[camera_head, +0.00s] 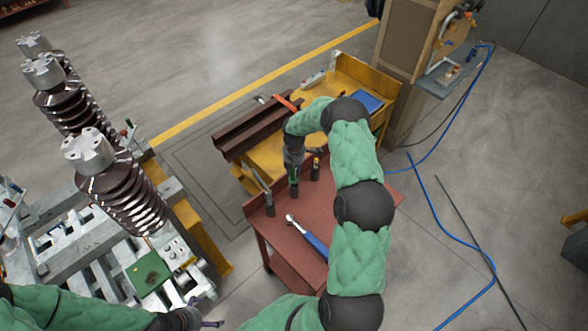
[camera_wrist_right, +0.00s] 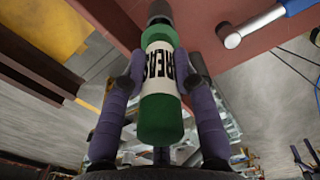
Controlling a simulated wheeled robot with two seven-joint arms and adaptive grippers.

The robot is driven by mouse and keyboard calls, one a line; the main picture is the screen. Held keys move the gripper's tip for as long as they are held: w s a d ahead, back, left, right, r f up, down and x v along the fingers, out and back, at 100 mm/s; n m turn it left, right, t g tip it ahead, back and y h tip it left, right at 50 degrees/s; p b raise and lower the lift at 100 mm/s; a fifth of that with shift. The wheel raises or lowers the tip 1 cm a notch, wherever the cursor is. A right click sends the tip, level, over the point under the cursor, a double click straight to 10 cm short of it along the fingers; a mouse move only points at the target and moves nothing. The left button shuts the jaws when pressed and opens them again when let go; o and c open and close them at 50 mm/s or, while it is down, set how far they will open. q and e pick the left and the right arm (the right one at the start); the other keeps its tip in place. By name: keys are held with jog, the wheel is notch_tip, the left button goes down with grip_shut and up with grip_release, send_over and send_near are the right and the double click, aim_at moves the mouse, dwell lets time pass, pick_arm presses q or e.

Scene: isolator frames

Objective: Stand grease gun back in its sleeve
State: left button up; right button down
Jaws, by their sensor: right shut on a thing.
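The grease gun is a green cylinder with a white label, and in the right wrist view its body (camera_wrist_right: 162,118) stands between two purple fingers. My right gripper (camera_head: 294,168) is shut on it above the red table (camera_head: 345,215). In the head view the gun is mostly hidden by the gripper. A dark cylinder (camera_head: 294,191) shows just below the gripper; I cannot tell whether it is the gun's end or a sleeve. My left gripper (camera_head: 208,315) is at the bottom edge, away from the table, and its opening is unclear.
A dark holder with a pointed grey tool (camera_head: 267,203) stands left of the gripper. Another small dark upright item (camera_head: 315,170) stands close right. A blue-handled wrench (camera_head: 308,236) lies on the table. Behind is a yellow bench (camera_head: 268,155) with brown beams (camera_head: 258,128).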

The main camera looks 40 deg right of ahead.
jog(key=shift+f+b, duration=1.2)
jog(key=shift+f, duration=0.45)
jog(key=c, duration=0.9)
grip_release()
jog(key=shift+r, duration=0.1)
notch_tip(320, 180, up, 12)
jog(key=shift+f, duration=0.1)
